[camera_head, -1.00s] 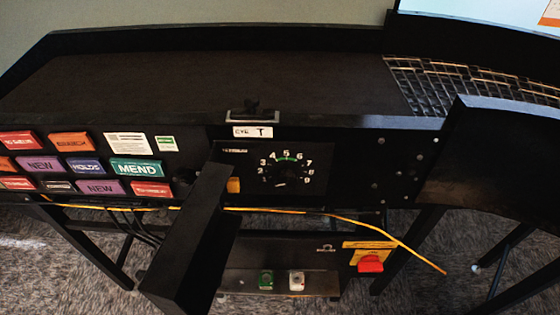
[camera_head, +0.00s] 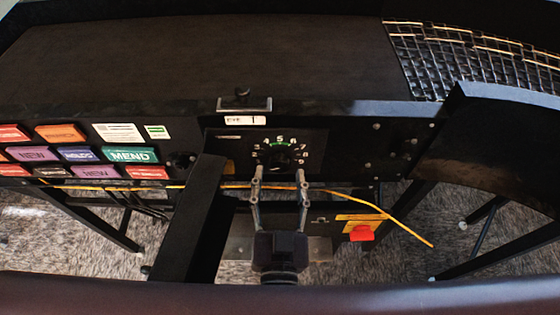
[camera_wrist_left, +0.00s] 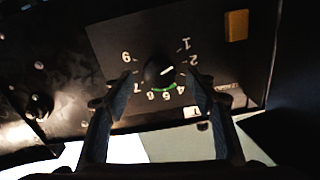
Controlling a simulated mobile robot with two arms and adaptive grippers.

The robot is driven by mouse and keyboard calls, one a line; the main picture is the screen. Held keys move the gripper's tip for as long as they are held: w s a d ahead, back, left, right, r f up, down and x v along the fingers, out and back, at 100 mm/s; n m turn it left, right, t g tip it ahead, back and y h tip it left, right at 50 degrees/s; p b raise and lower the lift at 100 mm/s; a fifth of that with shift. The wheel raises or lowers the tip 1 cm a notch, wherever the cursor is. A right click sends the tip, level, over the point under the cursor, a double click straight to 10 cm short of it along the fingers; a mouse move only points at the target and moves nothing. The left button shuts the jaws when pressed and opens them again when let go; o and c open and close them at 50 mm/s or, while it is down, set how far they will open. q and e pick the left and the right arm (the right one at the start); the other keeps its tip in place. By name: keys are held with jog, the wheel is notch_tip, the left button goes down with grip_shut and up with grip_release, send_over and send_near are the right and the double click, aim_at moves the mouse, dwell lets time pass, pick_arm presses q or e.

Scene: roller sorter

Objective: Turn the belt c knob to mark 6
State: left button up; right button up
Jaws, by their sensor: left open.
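The dark round knob (camera_head: 280,158) sits on a black dial panel (camera_head: 315,142) with white numbers and a green arc near 5. It also shows in the left wrist view (camera_wrist_left: 158,75), where the dial appears upside down and the knob's white pointer line points roughly toward 2. My left gripper (camera_head: 280,171) is open and in front of the dial. In the left wrist view its fingertips (camera_wrist_left: 160,79) are on both sides of the knob, with visible gaps; whether they reach its depth I cannot tell. My right gripper is not in view.
A black bar (camera_head: 195,220) stands out close left of the dial. A yellow cable (camera_head: 345,199) runs below it, and a red switch (camera_head: 361,233) is lower right. Colored labels (camera_head: 130,155) cover the panel's left. The dark belt bed (camera_head: 190,60) lies above.

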pick_arm(q)
jog(key=shift+w+p, duration=0.4)
jog(key=shift+w, duration=1)
jog(key=shift+f, duration=0.1)
jog(key=c, duration=1.2)
